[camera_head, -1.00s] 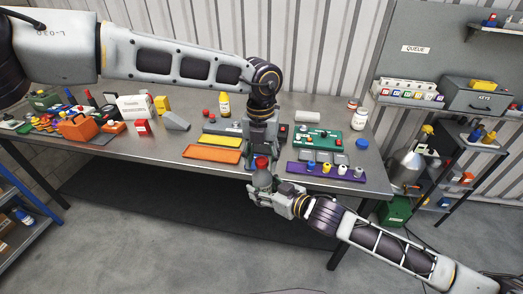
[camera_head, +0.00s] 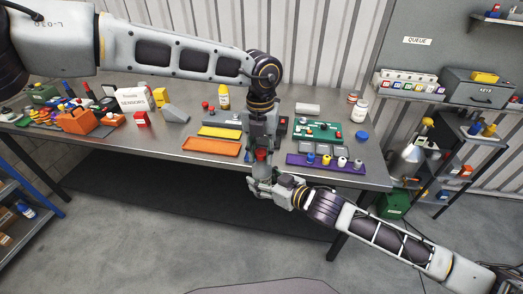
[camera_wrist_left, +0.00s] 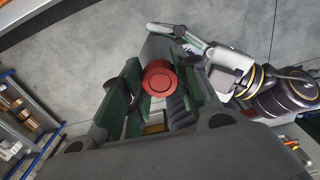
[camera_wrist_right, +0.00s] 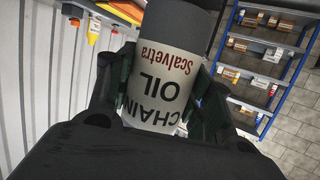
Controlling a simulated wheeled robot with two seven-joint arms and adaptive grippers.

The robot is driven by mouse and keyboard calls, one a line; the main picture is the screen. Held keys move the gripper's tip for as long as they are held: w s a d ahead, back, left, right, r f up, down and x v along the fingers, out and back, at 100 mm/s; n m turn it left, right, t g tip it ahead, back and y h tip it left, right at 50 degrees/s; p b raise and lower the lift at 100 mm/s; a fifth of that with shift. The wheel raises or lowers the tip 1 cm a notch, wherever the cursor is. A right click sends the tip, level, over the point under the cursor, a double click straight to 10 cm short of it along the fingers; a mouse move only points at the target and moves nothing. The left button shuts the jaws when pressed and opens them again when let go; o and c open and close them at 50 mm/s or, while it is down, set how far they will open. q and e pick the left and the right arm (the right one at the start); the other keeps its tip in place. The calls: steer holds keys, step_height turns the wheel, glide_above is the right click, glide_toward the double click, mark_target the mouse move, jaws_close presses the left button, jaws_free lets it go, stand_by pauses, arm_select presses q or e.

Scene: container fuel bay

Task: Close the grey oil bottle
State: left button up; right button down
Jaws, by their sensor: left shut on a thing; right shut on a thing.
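My left gripper (camera_head: 262,150) points down in front of the table and is shut on a red cap (camera_wrist_left: 159,79), which shows round between its fingers in the left wrist view. My right gripper (camera_head: 258,186) is below it, shut on the grey oil bottle (camera_wrist_right: 165,75). The bottle's white label reads CHAIN OIL Scalvetra, upside down in the right wrist view. In the head view the bottle is small and mostly covered by the fingers, with the red cap just above it. The bottle's mouth is hidden, so I cannot tell whether cap and bottle touch.
The table behind holds an orange tray (camera_head: 211,147), a purple tray (camera_head: 296,159) with small bottles, a green board (camera_head: 330,125) and a yellow bottle (camera_head: 223,97). A shelf rack (camera_head: 470,160) stands at the right. The floor in front is clear.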

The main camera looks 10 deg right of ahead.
arm_select(q)
steer(key=m, duration=0.5)
steer(key=shift+m, duration=0.4)
steer(key=m, duration=0.5)
steer(key=shift+w+a+m, duration=0.1)
steer(key=shift+m, duration=0.2)
steer(key=o, duration=1.1)
steer(key=shift+r, duration=0.1)
steer(key=shift+r, duration=2.15)
